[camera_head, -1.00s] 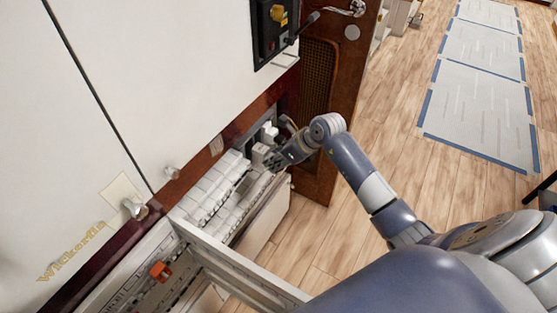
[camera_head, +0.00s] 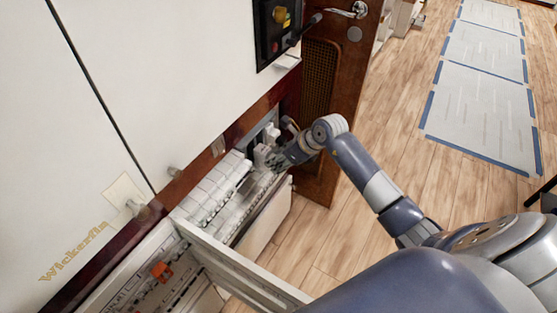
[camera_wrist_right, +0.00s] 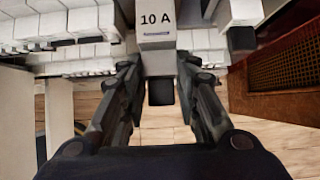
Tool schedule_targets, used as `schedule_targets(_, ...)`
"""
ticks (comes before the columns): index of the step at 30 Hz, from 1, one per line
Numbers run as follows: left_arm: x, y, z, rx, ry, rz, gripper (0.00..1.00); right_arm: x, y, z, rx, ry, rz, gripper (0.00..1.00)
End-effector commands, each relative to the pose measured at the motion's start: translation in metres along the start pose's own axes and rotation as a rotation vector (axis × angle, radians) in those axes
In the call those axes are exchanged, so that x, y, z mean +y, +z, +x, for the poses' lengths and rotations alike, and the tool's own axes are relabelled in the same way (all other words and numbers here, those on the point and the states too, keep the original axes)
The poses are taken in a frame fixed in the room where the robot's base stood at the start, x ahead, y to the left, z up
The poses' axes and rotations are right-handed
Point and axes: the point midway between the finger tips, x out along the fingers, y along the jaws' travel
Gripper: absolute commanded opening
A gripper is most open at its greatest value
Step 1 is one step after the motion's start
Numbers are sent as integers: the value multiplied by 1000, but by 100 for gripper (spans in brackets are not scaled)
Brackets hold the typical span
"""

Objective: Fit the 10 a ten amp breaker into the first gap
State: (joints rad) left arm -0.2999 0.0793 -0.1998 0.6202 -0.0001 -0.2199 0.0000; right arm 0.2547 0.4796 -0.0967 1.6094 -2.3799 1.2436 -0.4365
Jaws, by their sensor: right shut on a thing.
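My right gripper (camera_wrist_right: 163,95) is shut on a white breaker (camera_wrist_right: 156,38) whose face reads "10 A", seen at the top middle of the right wrist view. In the head view the right gripper (camera_head: 279,160) is at the far end of the breaker rows, by the open cabinet compartment. The held breaker is small there, just left of the fingers. The first gap cannot be made out clearly. My left gripper is not in view.
A brown door (camera_head: 322,95) stands open behind the right gripper.

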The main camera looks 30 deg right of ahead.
Motion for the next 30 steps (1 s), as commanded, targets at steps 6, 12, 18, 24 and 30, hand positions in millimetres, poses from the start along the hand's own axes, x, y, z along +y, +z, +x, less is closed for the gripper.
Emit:
schedule_targets(6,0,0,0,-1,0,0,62,0,1,0,-3,1,0,0)
schedule_targets(12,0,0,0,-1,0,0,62,0,1,0,-1,0,-3,0)
schedule_targets(18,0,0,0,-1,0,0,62,0,1,0,-3,1,-1,0)
schedule_targets(24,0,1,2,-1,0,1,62,1,3,2,-3,1,0,0)
schedule_targets(30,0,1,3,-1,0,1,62,1,8,5,-4,2,0,0)
